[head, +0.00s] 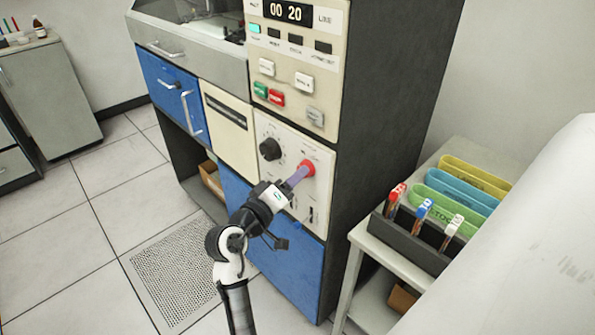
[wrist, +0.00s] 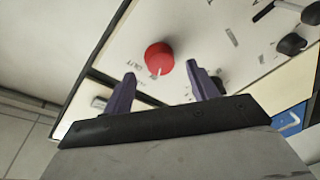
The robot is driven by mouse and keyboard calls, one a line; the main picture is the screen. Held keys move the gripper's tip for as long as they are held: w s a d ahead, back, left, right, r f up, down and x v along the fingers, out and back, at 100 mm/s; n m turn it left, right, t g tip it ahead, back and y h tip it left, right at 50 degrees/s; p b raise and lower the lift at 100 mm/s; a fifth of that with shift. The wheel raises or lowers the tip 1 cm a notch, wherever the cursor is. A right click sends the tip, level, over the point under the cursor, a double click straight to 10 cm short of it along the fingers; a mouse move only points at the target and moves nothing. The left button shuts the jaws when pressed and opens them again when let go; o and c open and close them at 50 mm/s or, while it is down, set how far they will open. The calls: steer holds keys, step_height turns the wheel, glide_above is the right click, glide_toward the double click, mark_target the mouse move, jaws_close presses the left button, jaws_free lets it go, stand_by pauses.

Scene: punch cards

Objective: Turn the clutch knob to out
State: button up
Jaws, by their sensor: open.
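A round red knob (head: 307,167) sits on the cream control panel of the tall cabinet. In the wrist view the red knob (wrist: 159,55) shows a white pointer mark at its lower edge, with small lettering on the panel to its left, too blurred to read surely. My gripper (head: 300,176) is in front of the panel at this knob. In the wrist view my gripper (wrist: 163,80) is open, its two purple fingers apart and empty. The knob lies beyond and between the fingertips; I cannot tell whether they touch the panel.
A black knob (head: 270,149) is left of the red one. Push buttons (head: 277,98) and a digital display (head: 291,12) are above. The floor at left is clear.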

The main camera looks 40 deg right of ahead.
steer(key=shift+x, duration=1.3)
steer(key=c, duration=1)
steer(key=shift+f+b, duration=0.1)
steer(key=shift+b, duration=0.2)
steer(key=m+h+b, duration=0.1)
steer(key=m+b, duration=0.5)
steer(key=b, duration=0.3)
steer(key=m+g+h+b, duration=0.1)
steer(key=m+b, duration=0.5)
steer(key=b, duration=0.4)
steer(key=shift+w+f+m, duration=0.1)
steer(key=shift+f+m, duration=0.1)
steer(key=shift+m, duration=0.2)
steer(key=shift+r, duration=0.1)
